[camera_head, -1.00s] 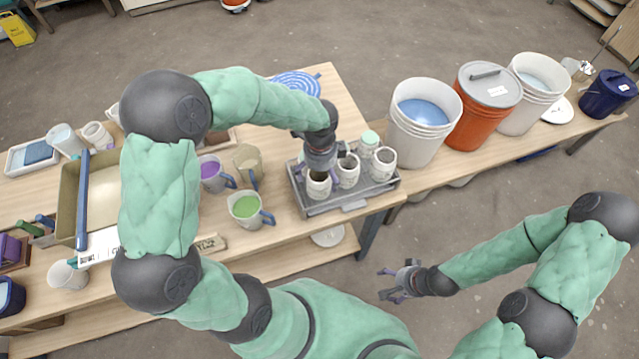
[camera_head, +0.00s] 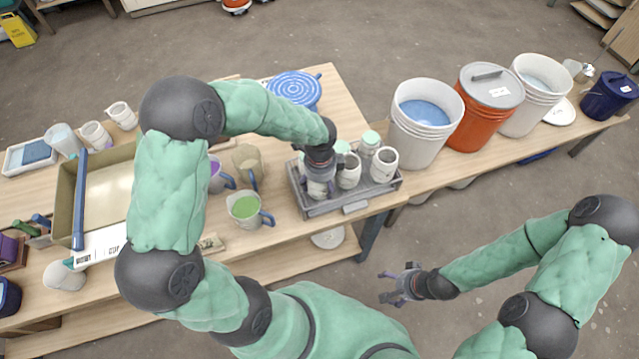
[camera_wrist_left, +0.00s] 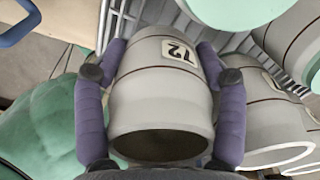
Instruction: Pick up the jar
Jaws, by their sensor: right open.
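The jar's dark open mouth faces the wrist camera. My right gripper (camera_head: 392,288) is open and empty, away from the table over the floor.
Similar white jars (camera_head: 383,165) and green-lidded jars (camera_head: 370,142) crowd the tray beside the gripper. A mug of green glaze (camera_head: 246,208) stands to its left. A white bucket of blue glaze (camera_head: 424,114) and an orange bucket (camera_head: 482,110) stand to the right.

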